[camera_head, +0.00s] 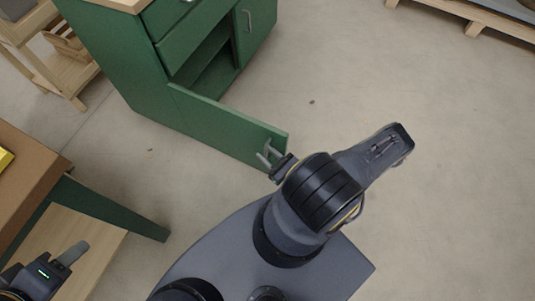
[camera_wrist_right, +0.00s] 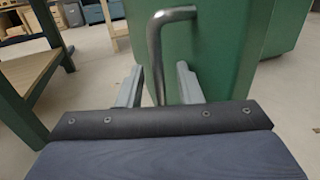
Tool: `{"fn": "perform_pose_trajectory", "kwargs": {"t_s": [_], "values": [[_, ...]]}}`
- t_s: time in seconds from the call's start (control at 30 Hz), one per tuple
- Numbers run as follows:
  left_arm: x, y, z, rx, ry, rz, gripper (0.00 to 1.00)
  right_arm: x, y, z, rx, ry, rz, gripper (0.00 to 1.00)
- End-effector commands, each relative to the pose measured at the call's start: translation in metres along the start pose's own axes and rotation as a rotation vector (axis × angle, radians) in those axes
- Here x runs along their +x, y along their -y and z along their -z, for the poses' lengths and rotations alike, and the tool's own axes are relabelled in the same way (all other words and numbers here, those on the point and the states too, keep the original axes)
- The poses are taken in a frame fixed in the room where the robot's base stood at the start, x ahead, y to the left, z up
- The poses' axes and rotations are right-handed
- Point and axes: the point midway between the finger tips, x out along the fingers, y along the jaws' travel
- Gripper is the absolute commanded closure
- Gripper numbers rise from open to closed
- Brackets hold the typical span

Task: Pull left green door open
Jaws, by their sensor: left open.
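The left green door (camera_head: 228,124) of the green cabinet stands swung wide open, and its face fills the right wrist view (camera_wrist_right: 225,60). Its grey metal handle (camera_head: 266,155) is near the door's free edge. My right gripper (camera_head: 276,162) is at this handle. In the right wrist view its two fingers (camera_wrist_right: 160,80) are apart, with the handle bar (camera_wrist_right: 155,45) between them and a gap visible on each side. My left gripper (camera_head: 74,254) is open and empty at the lower left, far from the door.
The green cabinet (camera_head: 115,65) shows an open compartment, drawers and a shut right door (camera_head: 252,25). A table with a wooden lower shelf (camera_head: 75,235) stands at the left. A wooden rack (camera_head: 62,72) is at the upper left. The floor at the right (camera_head: 450,180) is clear.

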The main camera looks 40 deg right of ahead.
Motion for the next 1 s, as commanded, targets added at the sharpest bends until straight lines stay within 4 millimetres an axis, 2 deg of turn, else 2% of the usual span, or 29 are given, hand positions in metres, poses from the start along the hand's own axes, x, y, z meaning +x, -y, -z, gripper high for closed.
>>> {"fn": "perform_pose_trajectory", "kwargs": {"t_s": [0.17,0.27,0.5,0.63,0.8,1.0], "values": [[0.000,0.000,0.000,0.000,0.000,0.000,0.53,-0.002,0.001,0.000,-0.001,-0.002,0.002,0.68],[-0.001,-0.001,0.001,0.000,0.000,0.000,0.53,-0.011,0.002,0.000,-0.001,-0.003,0.005,0.68],[-0.004,-0.002,0.002,0.000,0.000,0.000,0.53,-0.051,0.001,0.000,-0.002,-0.004,0.002,0.68],[-0.004,-0.002,0.002,0.000,0.000,0.000,0.53,-0.068,0.000,0.000,-0.001,-0.003,0.001,0.68],[-0.005,-0.002,0.002,0.000,0.000,0.000,0.53,-0.077,0.000,0.000,0.000,0.000,-0.001,0.68],[-0.005,-0.002,0.002,0.000,0.000,0.000,0.53,-0.077,0.000,0.000,0.000,0.000,-0.001,0.68]]}}
